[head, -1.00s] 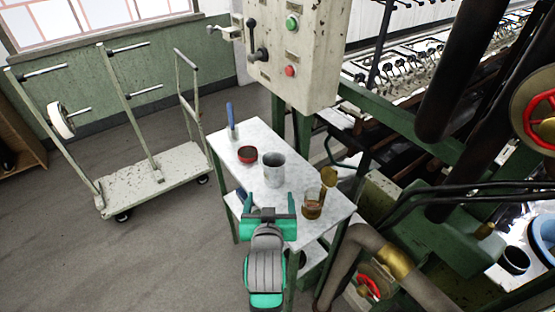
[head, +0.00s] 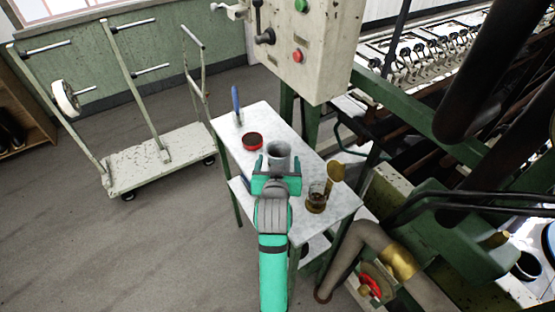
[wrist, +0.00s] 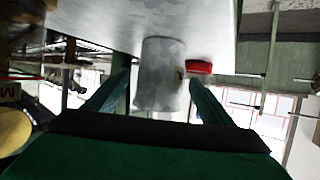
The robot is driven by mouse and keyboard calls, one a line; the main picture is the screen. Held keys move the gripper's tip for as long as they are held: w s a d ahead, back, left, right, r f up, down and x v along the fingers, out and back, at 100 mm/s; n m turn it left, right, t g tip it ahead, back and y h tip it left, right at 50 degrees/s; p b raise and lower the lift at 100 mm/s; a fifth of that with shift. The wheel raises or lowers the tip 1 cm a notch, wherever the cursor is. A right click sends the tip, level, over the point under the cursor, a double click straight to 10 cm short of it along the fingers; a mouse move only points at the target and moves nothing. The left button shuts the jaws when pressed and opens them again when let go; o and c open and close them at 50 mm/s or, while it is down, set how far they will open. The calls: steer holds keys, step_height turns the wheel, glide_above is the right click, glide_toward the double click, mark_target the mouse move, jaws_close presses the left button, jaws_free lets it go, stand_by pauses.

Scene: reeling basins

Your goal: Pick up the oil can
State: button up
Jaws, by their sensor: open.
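A grey mottled metal can (head: 279,150), which looks like the oil can, stands on the white-topped table (head: 262,115). My gripper (head: 276,178) is open on the near side of the can and hides its lower part in the head view. In the wrist view, where the scene appears upside down, the can (wrist: 160,75) shows between the two fingers. I cannot tell whether the fingers touch it. No spout is visible on it.
A red round tin (head: 252,141) stands close behind the can, to its left. A blue-handled tool (head: 237,105) is at the table's far left. A glass of brown liquid (head: 316,200) stands right of my gripper. A control box (head: 305,50) overhangs behind; a cart (head: 160,160) stands left.

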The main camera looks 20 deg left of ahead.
mark_target(279, 153)
steer(key=shift+x, duration=1.7)
steer(key=c, duration=1.4)
steer(key=shift+o, duration=0.2)
steer(key=shift+r, duration=0.1)
